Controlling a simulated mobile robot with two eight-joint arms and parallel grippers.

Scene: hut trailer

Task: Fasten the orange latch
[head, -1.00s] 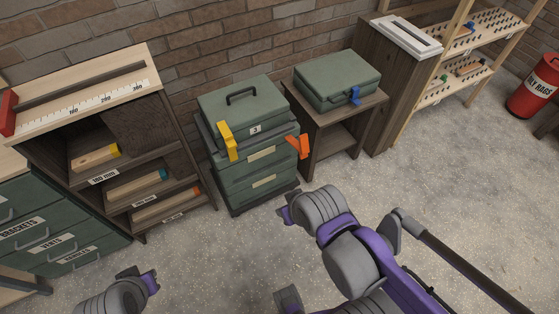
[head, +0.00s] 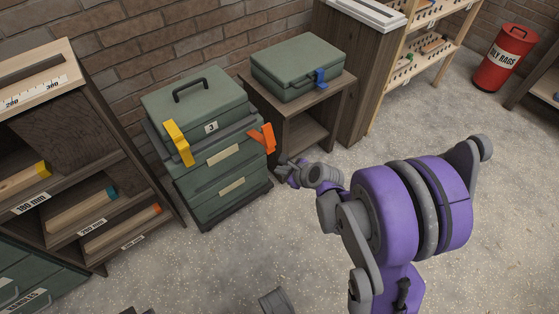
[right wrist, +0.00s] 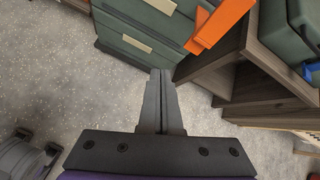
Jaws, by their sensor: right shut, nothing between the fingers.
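The orange latch (head: 263,138) sticks out from the right front corner of the green toolbox stack (head: 218,181), its flap angled away from the box. It also shows at the top of the right wrist view (right wrist: 220,24). The yellow latch (head: 178,143) lies on the left of the same stack, along its front. My right gripper (head: 282,172) is shut and empty, low and to the right of the orange latch, apart from it. Its closed fingers (right wrist: 160,100) show in the right wrist view, pointing toward the stack below the latch.
A wooden stand (head: 305,118) with a green case (head: 298,66) and its blue latch (head: 320,77) stands right of the stack, close to my right gripper. A shelf (head: 120,190) stands left. The floor in front is clear.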

